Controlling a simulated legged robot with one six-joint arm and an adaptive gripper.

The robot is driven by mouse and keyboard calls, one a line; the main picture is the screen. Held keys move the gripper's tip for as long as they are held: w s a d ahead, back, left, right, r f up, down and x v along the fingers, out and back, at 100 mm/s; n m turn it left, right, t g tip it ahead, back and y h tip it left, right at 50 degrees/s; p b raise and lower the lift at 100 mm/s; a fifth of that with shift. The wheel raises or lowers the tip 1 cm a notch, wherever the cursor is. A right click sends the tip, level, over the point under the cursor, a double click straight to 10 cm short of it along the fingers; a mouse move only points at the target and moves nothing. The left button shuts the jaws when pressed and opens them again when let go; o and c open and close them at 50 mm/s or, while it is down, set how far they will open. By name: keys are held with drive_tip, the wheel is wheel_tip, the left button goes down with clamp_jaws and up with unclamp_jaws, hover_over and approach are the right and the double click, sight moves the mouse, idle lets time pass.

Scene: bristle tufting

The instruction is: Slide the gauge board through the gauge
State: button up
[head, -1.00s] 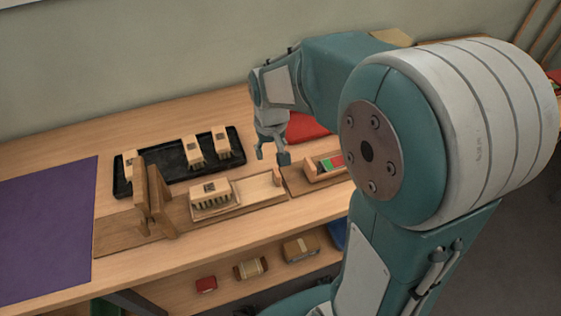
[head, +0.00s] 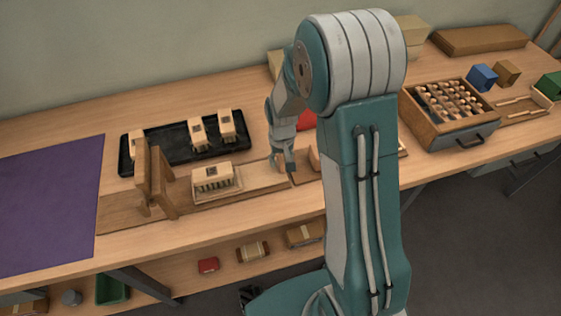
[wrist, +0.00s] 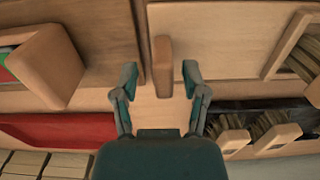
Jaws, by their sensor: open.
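The gauge board (head: 252,175) is a flat wooden board lying on the bench. A bristled block (head: 212,176) sits in a shallow frame on it. The gauge (head: 163,185), an upright wooden frame, stands at the left, to the left of the block. My gripper (head: 281,165) is low over the board's right end. The gauge board (wrist: 220,45) lies right of the peg there.
A black tray (head: 172,160) with several bristled blocks lies behind the board. Another wooden board (wrist: 95,35) adjoins the peg end. A purple mat (head: 50,210) lies left, and a box of parts (head: 440,138) stands right.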

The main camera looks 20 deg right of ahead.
sight(189, 193)
drive_tip(key=shift+d+f, duration=0.1)
drive_tip(key=shift+f, duration=0.55)
drive_tip(key=shift+a, duration=0.4)
clamp_jaws()
drive_tip(key=shift+d, duration=0.2)
drive_tip(key=a, duration=2.7)
drive_tip(key=shift+s+a+f, duration=0.1)
drive_tip(key=shift+f, duration=0.05)
unclamp_jaws()
